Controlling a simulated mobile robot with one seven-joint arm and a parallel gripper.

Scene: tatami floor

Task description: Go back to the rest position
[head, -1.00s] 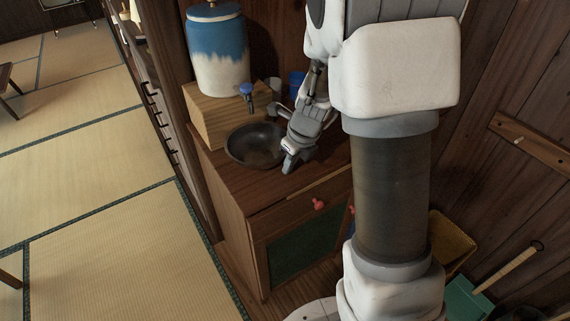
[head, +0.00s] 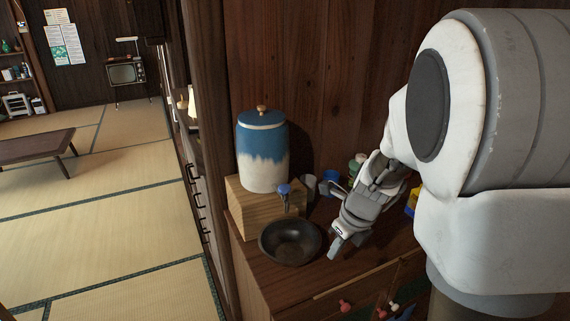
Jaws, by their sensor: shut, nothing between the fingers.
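My gripper (head: 335,247) is at the end of my arm, over the wooden cabinet top (head: 262,270). It points down and toward the lower left, just right of a dark round bowl (head: 290,243). Its fingers are together with nothing between them. I cannot tell how high the fingertips are above the cabinet top. My large white and grey arm links fill the right side and hide part of the cabinet and the wall behind.
A blue and white lidded jar (head: 262,155) with a blue tap (head: 285,191) stands on a wooden block (head: 250,206) behind the bowl. Small cups (head: 310,186) stand near my wrist. Tatami floor (head: 100,225) lies open at left, with a low table (head: 38,146) farther back.

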